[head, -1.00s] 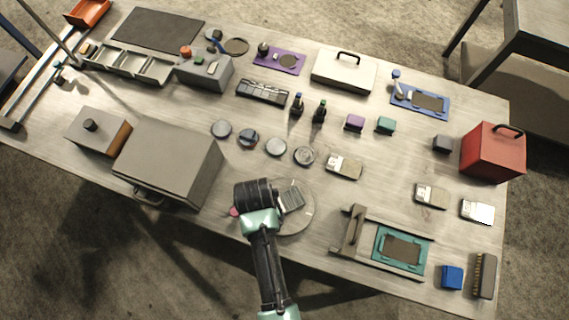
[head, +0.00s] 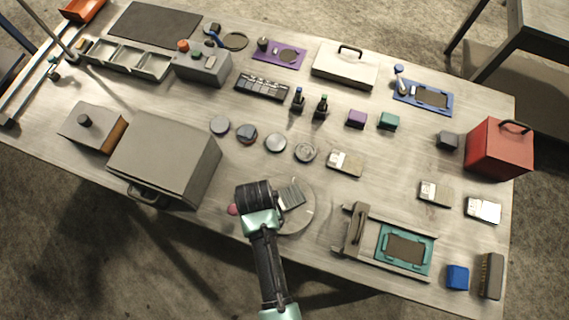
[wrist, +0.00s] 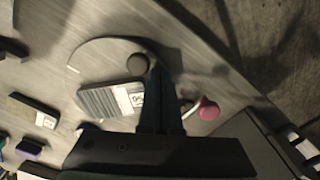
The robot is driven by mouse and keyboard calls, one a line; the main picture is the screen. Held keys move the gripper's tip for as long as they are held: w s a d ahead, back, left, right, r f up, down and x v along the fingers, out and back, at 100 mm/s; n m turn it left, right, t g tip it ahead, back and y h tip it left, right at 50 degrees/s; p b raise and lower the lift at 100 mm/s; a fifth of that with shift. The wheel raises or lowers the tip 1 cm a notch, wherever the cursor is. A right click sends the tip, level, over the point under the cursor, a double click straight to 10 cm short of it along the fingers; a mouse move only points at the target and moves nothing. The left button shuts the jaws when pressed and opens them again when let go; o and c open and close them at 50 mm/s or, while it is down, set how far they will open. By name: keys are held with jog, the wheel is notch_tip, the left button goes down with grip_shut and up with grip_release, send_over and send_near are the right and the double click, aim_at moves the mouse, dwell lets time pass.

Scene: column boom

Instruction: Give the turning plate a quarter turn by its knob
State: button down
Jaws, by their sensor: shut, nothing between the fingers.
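The turning plate (head: 306,217) is a pale round disc near the table's front edge, partly hidden by my arm. In the wrist view its rim (wrist: 85,52) curves at the upper left. A grey ribbed block with a white label (wrist: 110,100) lies on it and also shows in the head view (head: 291,196). A dark round knob (wrist: 138,64) stands at the plate. My gripper (wrist: 157,72) is shut and empty, its fingers close beside this knob; I cannot tell whether they touch. A pink ball on a thin rod (wrist: 208,108) is right of the fingers.
A grey box with a handle (head: 165,160) stands left of the plate. A fixture with a teal frame (head: 405,248) is to the right. Several round discs and a labelled card (head: 345,163) lie behind. Bare tabletop lies between plate and fixture.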

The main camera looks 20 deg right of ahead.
jog(key=shift+f, duration=0.35)
jog(key=shift+s, duration=0.1)
jog(key=shift+s+f, duration=0.1)
jog(key=shift+s, duration=0.1)
